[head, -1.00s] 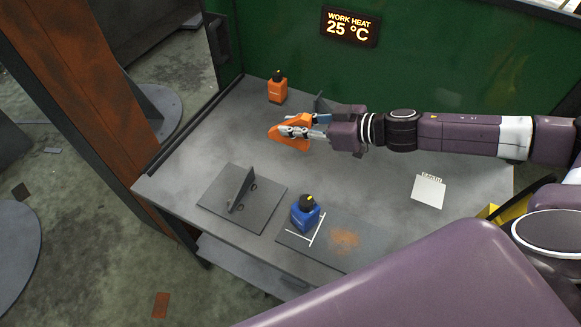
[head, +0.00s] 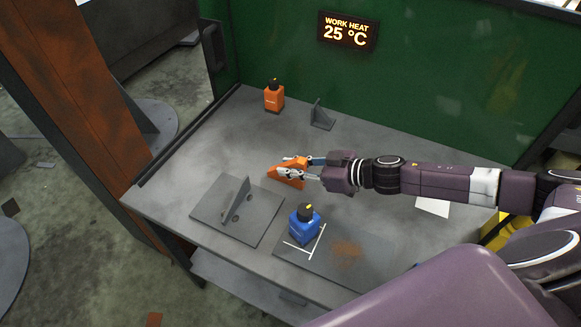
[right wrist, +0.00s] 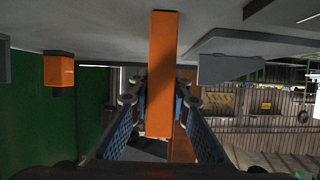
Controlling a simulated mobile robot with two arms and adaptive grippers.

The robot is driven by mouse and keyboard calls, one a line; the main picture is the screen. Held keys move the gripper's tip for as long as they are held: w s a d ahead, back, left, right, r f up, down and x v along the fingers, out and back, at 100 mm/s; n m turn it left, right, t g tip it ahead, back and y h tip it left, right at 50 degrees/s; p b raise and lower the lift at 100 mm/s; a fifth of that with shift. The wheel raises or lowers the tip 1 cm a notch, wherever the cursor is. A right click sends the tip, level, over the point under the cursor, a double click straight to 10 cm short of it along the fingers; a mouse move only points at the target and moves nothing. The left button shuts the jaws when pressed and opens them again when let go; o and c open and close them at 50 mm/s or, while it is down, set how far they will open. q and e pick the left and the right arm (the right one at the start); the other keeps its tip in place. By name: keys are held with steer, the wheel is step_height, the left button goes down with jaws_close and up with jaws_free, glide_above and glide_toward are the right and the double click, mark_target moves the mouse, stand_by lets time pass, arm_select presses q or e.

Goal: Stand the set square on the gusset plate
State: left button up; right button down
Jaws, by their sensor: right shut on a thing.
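The orange set square (head: 286,176) is a wedge-like piece held in my right gripper (head: 297,169), just behind and right of the gusset plate. In the right wrist view the set square (right wrist: 161,75) stretches between the two blue-padded fingers of the gripper (right wrist: 160,105). The gusset plate (head: 212,211) is a flat grey plate near the table's front left, with an upright triangular rib (head: 236,200). In the right wrist view its rib (right wrist: 230,68) shows at right. Whether the set square touches the table is hard to tell. My left gripper is not in view.
A blue bottle (head: 305,226) stands on a dark mat (head: 365,265) with white corner lines and a rusty patch. An orange bottle (head: 274,97) and a small grey bracket (head: 319,117) stand at the back. A white paper (head: 432,206) lies at right. The left middle is clear.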

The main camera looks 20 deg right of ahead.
steer(key=c, duration=2.2)
jaws_free()
steer(key=shift+f, duration=0.1)
steer(key=shift+c, duration=0.2)
steer(key=o, duration=0.4)
